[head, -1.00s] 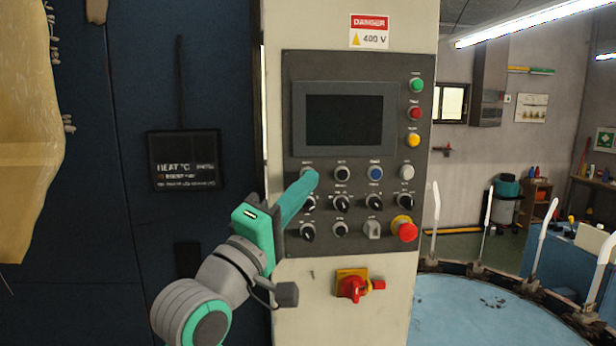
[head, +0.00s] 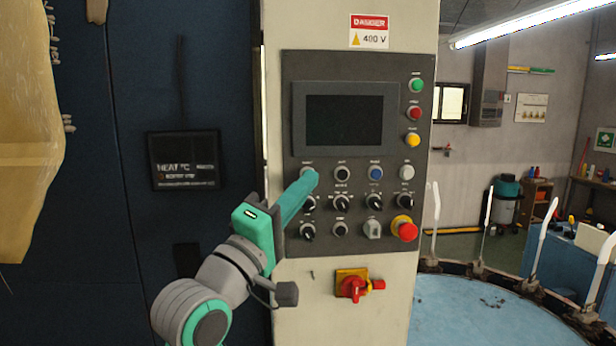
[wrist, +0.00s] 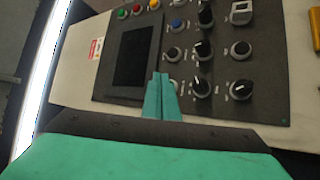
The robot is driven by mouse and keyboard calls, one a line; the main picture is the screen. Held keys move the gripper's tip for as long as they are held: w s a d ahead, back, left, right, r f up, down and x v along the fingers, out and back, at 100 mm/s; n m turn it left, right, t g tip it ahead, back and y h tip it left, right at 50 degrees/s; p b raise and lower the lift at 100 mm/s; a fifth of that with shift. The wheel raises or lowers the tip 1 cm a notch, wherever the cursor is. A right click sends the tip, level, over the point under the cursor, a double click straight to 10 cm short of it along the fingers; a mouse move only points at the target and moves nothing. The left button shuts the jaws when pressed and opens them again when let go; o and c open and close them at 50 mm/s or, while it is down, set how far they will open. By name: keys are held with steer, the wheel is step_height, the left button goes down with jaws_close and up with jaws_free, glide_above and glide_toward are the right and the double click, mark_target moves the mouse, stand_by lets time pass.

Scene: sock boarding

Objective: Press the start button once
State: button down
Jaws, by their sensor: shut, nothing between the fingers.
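The control panel (head: 290,130) is a dark plate with a screen (head: 344,120) and rows of buttons and knobs. My gripper (head: 311,176) is shut and empty, its teal fingertips at the leftmost button position of the top row under the screen. That button is hidden behind the fingertips, so I cannot tell whether they touch it or whether it is the start button. Its label is too small to read. In the wrist view my gripper (wrist: 161,80) points at the panel (wrist: 215,105), just beside the screen (wrist: 134,55).
Along that row are a black button (head: 342,173), a blue button (head: 375,173) and a white button (head: 407,172). Black knobs (head: 341,202) lie below. A red emergency stop (head: 406,231) is at lower right. A red rotary switch (head: 352,288) sits below the panel.

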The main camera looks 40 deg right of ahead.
steer(key=shift+w+d, duration=0.1)
steer(key=shift+w+d, duration=0.15)
steer(key=shift+w, duration=0.1)
steer(key=shift+w+d, duration=0.2)
steer(key=shift+w, duration=0.15)
stand_by(0.8)
steer(key=shift+s, duration=0.1)
steer(key=shift+s+a, duration=0.45)
steer(key=shift+s, duration=0.2)
steer(key=shift+s+a, duration=0.45)
steer(key=shift+s, duration=0.25)
steer(key=shift+s+a, duration=0.4)
steer(key=shift+s, duration=0.3)
steer(key=shift+s+a, duration=0.45)
steer(key=shift+s, duration=0.25)
